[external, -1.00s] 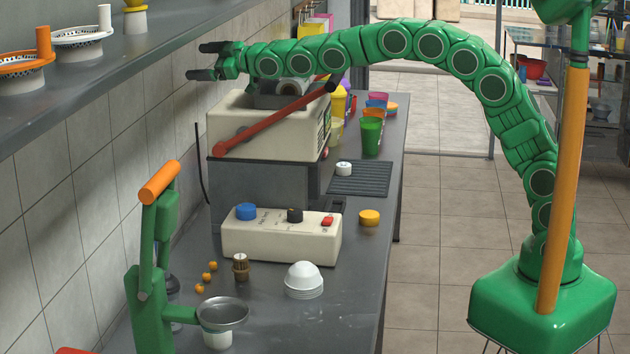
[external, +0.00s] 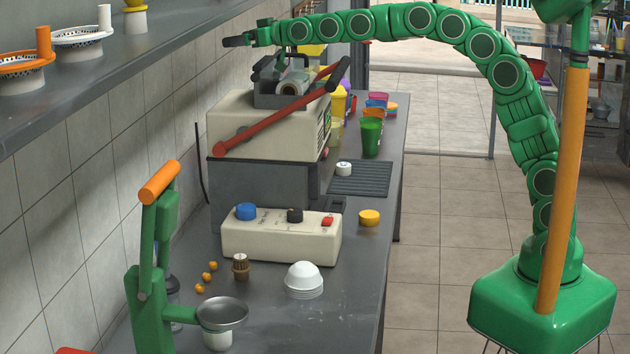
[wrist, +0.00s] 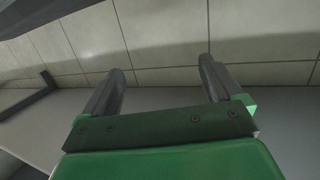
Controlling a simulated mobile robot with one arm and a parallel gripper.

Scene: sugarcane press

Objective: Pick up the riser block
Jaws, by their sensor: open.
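My gripper (external: 237,41) is open and empty, high above the cream press machine (external: 262,127) near the tiled wall. In the wrist view its two dark fingers (wrist: 158,88) are spread apart, with only the wall and a grey surface behind them. The machine stands on a large dark grey block (external: 255,193) on the counter; I cannot tell whether this is the riser block. Nothing else in view is clearly that block. The machine bears metal rollers (external: 290,84) and a long red bar (external: 270,121) on top.
A shelf (external: 90,75) with juicers runs along the wall at left. The counter's front right is clear.

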